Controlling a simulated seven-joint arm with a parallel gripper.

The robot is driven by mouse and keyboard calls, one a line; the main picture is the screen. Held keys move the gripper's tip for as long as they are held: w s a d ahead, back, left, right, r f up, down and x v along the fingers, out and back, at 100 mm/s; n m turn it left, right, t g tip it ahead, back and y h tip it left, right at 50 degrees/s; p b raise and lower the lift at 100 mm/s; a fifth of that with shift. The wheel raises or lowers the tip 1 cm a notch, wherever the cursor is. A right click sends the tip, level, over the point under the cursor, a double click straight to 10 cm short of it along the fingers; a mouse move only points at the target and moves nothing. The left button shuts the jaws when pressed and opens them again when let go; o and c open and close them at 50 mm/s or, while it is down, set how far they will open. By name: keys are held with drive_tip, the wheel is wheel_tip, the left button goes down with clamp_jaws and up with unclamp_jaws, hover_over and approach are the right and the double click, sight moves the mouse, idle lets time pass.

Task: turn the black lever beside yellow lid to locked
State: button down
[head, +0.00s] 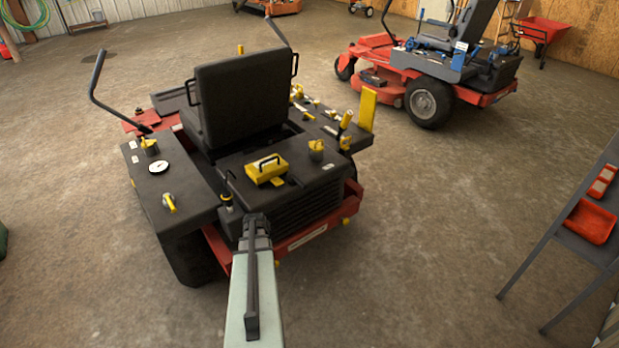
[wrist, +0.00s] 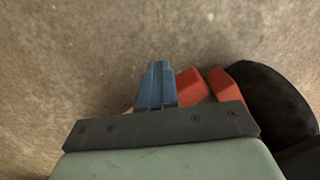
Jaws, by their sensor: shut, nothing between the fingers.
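The yellow lid (head: 266,172) with a black handle lies on the black rear deck of the near red mower, behind its seat. A small black upright part with a yellow band (head: 226,199) stands at the deck's left rear corner, close to my arm; I cannot tell whether it is the lever or which position it marks. My gripper (head: 255,220) is at the mower's rear, below and left of the lid, its fingers hard to make out there. In the wrist view its blue fingers (wrist: 158,84) are together and empty, above the floor and red frame (wrist: 195,84).
The black seat (head: 245,100) rises beyond the lid. Yellow knobs and a white gauge (head: 159,167) sit on the left fender. A yellow upright plate (head: 367,110) stands at right. A black tyre (wrist: 268,105) is right in the wrist view. Another red mower (head: 430,75) is farther off.

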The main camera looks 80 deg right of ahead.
drive_tip(key=s+d+r+m+t+h, duration=0.1)
drive_tip(key=s+d+r+m+h, duration=0.1)
drive_tip(key=s+d+r, duration=0.95)
drive_tip(key=s+d+r+m+t+h, duration=0.1)
drive_tip(key=s+d+r+m, duration=0.1)
drive_tip(key=s+d+r, duration=1)
drive_tip(key=w+d+r+n+t+y, duration=0.1)
drive_tip(key=d+r+n+t+y, duration=0.1)
drive_tip(key=d+r+n+t, duration=0.2)
drive_tip(key=shift+w+d+r+n+t+y, duration=0.25)
drive_tip(key=shift+d+r+n, duration=0.5)
drive_tip(key=shift+d+n, duration=1.7)
drive_tip(key=shift+s+a+n, duration=0.1)
drive_tip(key=shift+a+n, duration=0.65)
drive_tip(key=shift+f, duration=0.1)
